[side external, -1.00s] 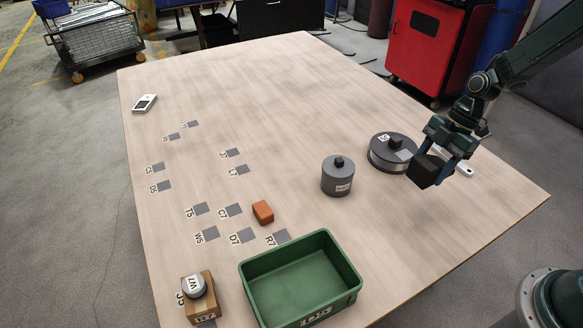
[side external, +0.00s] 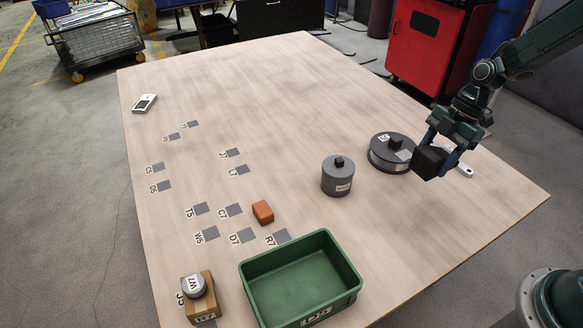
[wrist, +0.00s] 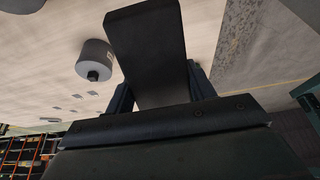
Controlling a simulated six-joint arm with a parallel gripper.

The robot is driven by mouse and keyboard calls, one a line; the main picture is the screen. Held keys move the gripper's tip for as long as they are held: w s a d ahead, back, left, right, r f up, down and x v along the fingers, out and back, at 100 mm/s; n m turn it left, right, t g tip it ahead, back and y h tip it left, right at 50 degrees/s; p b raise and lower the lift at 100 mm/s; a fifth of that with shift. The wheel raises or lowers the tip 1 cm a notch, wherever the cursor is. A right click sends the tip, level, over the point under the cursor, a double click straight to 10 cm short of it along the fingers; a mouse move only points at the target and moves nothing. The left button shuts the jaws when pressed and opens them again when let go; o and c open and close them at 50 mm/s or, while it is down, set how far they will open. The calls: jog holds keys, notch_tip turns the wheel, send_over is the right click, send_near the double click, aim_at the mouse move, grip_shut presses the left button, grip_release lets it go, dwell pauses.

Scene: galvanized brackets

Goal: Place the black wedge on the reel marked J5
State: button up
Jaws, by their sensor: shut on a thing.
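My gripper (side external: 442,153) is shut on the black wedge (side external: 429,162) and holds it above the right part of the table. The wedge also fills the upper middle of the wrist view (wrist: 147,45), between the two fingers (wrist: 160,92). The reel (side external: 380,160), a low round dark grey and silver spool, lies flat on the table just left of the wedge in the side view. It has a small white label on top that is too small to read surely. The wedge appears apart from the reel.
A grey lidded canister (side external: 337,178) stands left of the reel. A green bin (side external: 350,283), an orange block (side external: 263,212) and a cardboard box (side external: 209,307) bearing a round grey weight (side external: 194,286) stand nearer the front. A white-handled object (side external: 465,170) lies behind my gripper. The table's far middle is clear.

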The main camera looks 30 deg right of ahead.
jog(key=w+d+r+m+t, duration=0.3)
jog(key=w+d+m, duration=0.35)
jog(key=w, duration=0.65)
notch_tip(320, 180, up, 6)
jog(key=m+t+h, duration=0.1)
jog(key=m+h, duration=0.2)
jog(key=m, duration=0.4)
send_over(394, 136)
jog(key=shift+a+r, duration=0.1)
jog(key=shift+a, duration=0.05)
notch_tip(394, 136, down, 16)
jog(key=shift+r, duration=0.15)
jog(key=shift+f, duration=2.15)
jog(key=shift+f, duration=0.15)
